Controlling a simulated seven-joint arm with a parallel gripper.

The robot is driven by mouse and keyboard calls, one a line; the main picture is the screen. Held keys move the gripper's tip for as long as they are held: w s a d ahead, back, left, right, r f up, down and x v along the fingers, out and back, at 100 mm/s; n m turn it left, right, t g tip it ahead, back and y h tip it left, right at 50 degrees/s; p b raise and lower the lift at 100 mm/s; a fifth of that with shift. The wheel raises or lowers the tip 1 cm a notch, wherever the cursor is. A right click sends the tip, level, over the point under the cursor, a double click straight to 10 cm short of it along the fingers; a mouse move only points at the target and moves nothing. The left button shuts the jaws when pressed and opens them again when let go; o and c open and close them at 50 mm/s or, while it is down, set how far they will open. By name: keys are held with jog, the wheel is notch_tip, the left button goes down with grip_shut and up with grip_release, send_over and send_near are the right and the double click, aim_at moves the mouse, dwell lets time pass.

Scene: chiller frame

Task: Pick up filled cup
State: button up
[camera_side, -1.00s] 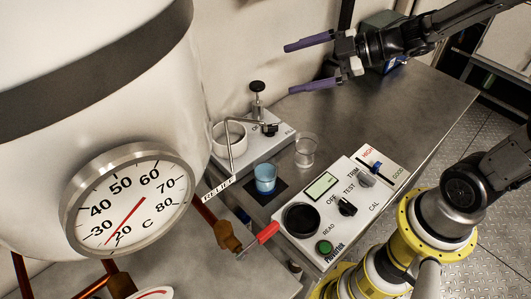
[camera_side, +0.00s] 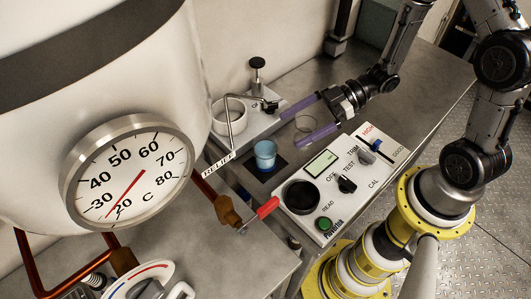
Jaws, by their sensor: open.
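The filled cup (camera_side: 265,155) is a small clear cup with blue liquid, standing upright on a dark square pad (camera_side: 263,172) on the metal bench. My gripper (camera_side: 297,127) is open, with its two purple fingers pointing left toward the cup. The fingertips are to the right of the cup, and I see nothing held between them.
A white tester box (camera_side: 330,196) with dial, slider and green button stands in front of the gripper. A fixture with a white ring (camera_side: 229,113) and black knob stands behind left. A large tank with a gauge (camera_side: 130,180) and a red-handled valve (camera_side: 267,208) are left.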

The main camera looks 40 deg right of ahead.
aim_at(271, 140)
jog(key=shift+x, duration=3.6)
jog(key=shift+w+d, duration=0.1)
grip_shut()
